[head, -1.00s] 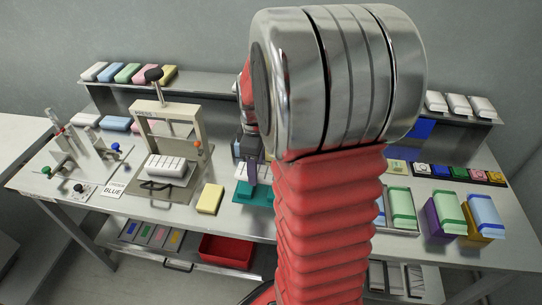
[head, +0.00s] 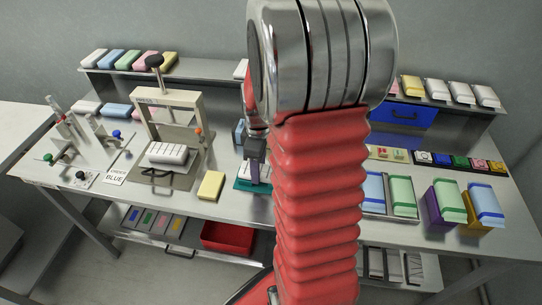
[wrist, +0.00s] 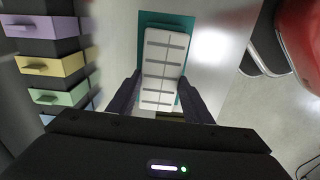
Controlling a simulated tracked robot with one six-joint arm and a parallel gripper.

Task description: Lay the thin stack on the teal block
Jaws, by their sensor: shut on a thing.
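The thin stack (wrist: 164,65) is a flat white piece with grey slot marks. In the wrist view it lies between the two fingers of my gripper (wrist: 160,98), which is shut on it. The teal block (wrist: 182,20) shows behind the stack, past its far end and along its right side. In the head view the teal block (head: 244,185) sits on the bench, with my gripper (head: 256,165) over it and the stack (head: 266,172) just right of the finger. My arm hides part of both. I cannot tell whether the stack touches the block.
A press (head: 168,125) with a white slotted block (head: 168,153) stands left, and a yellow block (head: 210,185) lies between it and the teal block. Trays with blue and green packs (head: 402,193) stand right. Coloured drawers (wrist: 55,66) line the wrist view's left.

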